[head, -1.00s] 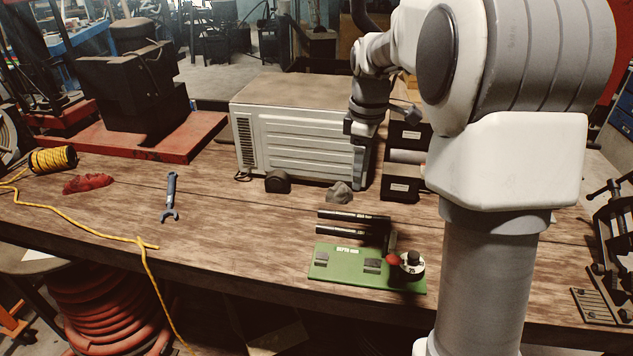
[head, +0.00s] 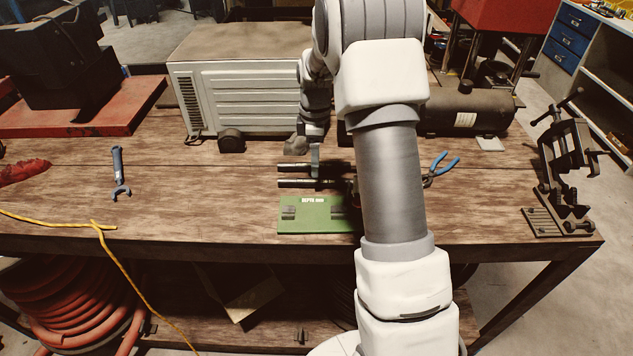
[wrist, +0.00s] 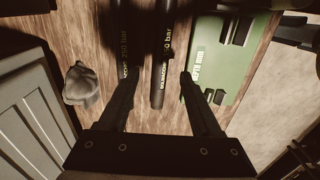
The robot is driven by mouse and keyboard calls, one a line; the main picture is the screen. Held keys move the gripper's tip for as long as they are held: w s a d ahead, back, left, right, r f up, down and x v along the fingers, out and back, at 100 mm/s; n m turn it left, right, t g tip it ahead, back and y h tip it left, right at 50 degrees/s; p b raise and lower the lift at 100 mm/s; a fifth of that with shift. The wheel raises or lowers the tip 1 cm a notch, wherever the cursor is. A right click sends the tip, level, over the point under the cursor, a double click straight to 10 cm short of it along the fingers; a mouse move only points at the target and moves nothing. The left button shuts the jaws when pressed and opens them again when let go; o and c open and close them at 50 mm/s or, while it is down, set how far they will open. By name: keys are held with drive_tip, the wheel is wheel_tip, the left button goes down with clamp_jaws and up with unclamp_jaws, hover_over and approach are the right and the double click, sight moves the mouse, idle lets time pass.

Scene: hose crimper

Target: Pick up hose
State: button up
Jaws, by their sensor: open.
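Two black hoses (head: 291,184) with printed lettering lie side by side on the wooden bench, behind a green board marked for depth (head: 300,226). My gripper (head: 316,176) is pointing down over the hoses, with its fingers open. In the wrist view, one hose (wrist: 159,90) runs between the two open fingers (wrist: 158,74), apart from both. The other hose (wrist: 125,35) lies in line with the left finger, whose tip partly covers it. I cannot tell how far above the hoses the fingertips are. My arm hides the right ends of the hoses in the head view.
A white ribbed metal box (head: 240,90) stands behind the hoses, with a grey lump (wrist: 80,85) near it. Blue-handled pliers (head: 441,167) lie to the right of my arm. A blue wrench (head: 118,172) lies left on open bench. A black clamp device (head: 563,175) stands far right.

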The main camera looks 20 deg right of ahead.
sight(317, 183)
drive_tip(key=shift+s+f+p, duration=0.15)
drive_tip(key=shift+f+p, duration=0.2)
drive_tip(key=shift+f, duration=2.65)
clamp_jaws()
